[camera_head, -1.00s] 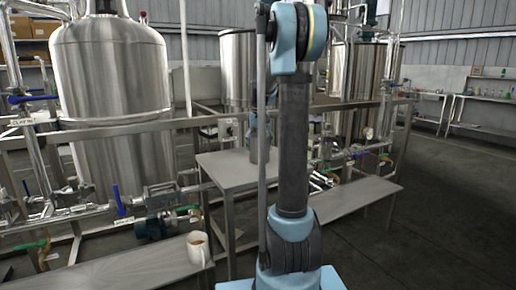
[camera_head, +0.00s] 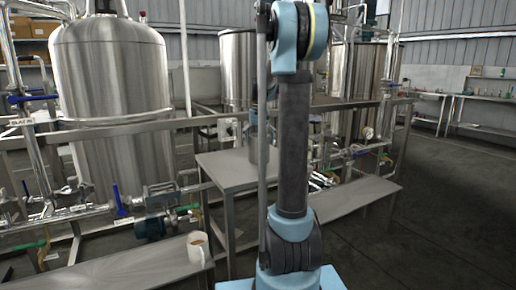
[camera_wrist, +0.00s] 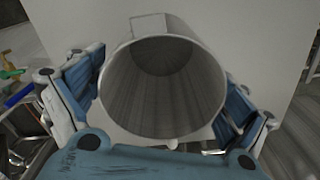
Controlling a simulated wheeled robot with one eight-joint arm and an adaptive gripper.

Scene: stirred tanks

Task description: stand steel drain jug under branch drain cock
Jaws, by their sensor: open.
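The steel jug (camera_wrist: 160,85) fills the middle of the wrist view, its round open mouth towards the camera, with a squared handle at its upper left. It looks empty inside. My gripper (camera_wrist: 160,110) is open, with one blue finger on each side of the jug; whether they touch it is unclear. In the head view the jug and gripper are mostly hidden behind my arm, above the small steel table (camera_head: 222,172). Several valves show on the pipework, including one with a green handle (camera_head: 187,208) and one with a blue handle (camera_head: 118,198); I cannot tell which is the branch drain cock.
A white mug (camera_head: 198,249) stands on the low bench (camera_head: 135,272) at the lower left. Another low bench (camera_head: 350,197) lies to the right. A large steel tank (camera_head: 112,70), rails and pipes stand behind. The floor at the right is clear.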

